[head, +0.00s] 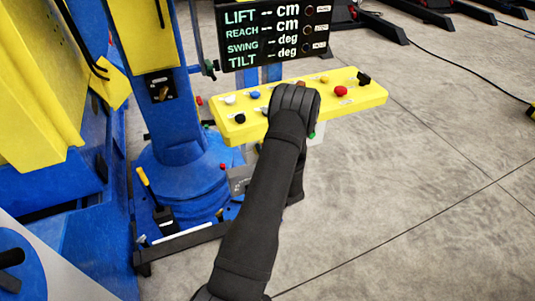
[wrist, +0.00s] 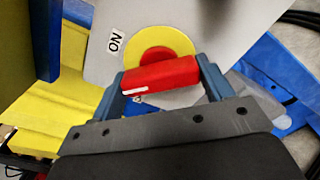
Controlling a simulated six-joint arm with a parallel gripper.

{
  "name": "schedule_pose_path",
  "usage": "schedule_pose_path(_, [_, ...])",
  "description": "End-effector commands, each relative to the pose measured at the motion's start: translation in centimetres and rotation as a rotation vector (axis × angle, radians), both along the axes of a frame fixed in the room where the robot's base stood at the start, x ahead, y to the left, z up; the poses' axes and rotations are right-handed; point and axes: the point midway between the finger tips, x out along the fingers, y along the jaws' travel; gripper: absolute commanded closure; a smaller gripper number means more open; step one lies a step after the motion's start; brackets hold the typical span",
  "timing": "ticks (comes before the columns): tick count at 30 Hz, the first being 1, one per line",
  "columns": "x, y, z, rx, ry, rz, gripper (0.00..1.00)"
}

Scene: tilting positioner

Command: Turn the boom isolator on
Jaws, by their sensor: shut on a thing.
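The boom isolator shows in the wrist view as a red bar handle (wrist: 172,74) on a round yellow disc (wrist: 160,44), set on a light grey plate (wrist: 212,22). An ON label (wrist: 114,43), upside down in the picture, is on the plate left of the disc. The handle lies nearly level across the picture, with a white mark near its lower left edge. My gripper (wrist: 161,73) is shut on the handle, one blue-grey finger at each end. In the head view my dark arm hides the fingers and the handle.
A yellow control panel (head: 375,94) with several coloured knobs lies behind my arm, below a black display (head: 273,32). The blue column (head: 150,110) stands left. A yellow-handled lever (head: 145,180) rises near its base. Open concrete floor (head: 430,200) lies right.

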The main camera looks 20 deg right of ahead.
Motion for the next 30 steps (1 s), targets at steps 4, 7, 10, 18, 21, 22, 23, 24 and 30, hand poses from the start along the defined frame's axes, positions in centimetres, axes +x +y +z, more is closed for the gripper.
schedule_pose_path(4, [-0.05,0.02,-0.01,0.106,0.0,0.0,0.5])
schedule_pose_path(7, [-0.05,0.02,-0.01,0.194,0.0,0.0,0.5])
schedule_pose_path(10, [-0.06,0.03,0.0,0.286,0.0,0.0,0.5])
schedule_pose_path(18, [-0.07,0.04,0.02,0.515,0.001,-0.001,0.5])
schedule_pose_path(21, [-0.08,0.03,0.02,0.586,0.001,-0.001,0.5])
schedule_pose_path(22, [-0.08,0.03,0.02,0.604,0.001,-0.001,0.5])
schedule_pose_path(23, [-0.08,0.03,0.02,0.623,0.001,-0.001,0.5])
schedule_pose_path(24, [-0.08,0.04,0.02,0.645,0.001,-0.001,0.5])
schedule_pose_path(30, [-0.08,0.04,0.03,0.725,0.001,-0.001,0.5])
